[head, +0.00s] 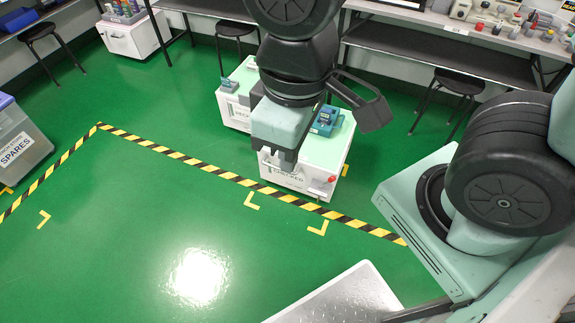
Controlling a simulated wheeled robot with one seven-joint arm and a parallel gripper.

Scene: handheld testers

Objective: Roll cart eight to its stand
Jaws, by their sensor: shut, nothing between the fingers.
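Two white carts with pale green tops stand close together at the middle, partly behind my arm. The front cart (320,187) is labelled "CHECKED", has a red knob at its right side and carries a blue tester (324,121). The rear cart (229,112) has a partly hidden label and a blue tester (229,85) on top. I cannot read a number eight on either. Yellow floor corner marks (251,201) lie by the front cart. My gripper (287,164) is shut and empty, in front of the front cart in this view; whether it touches is unclear.
Black-and-yellow tape (190,160) crosses the green floor. A grey bin (20,145) labelled "SPARES" stands left. Another white cart (135,38), benches (430,52) and stools (455,88) line the back. The floor (130,230) at left and centre is open.

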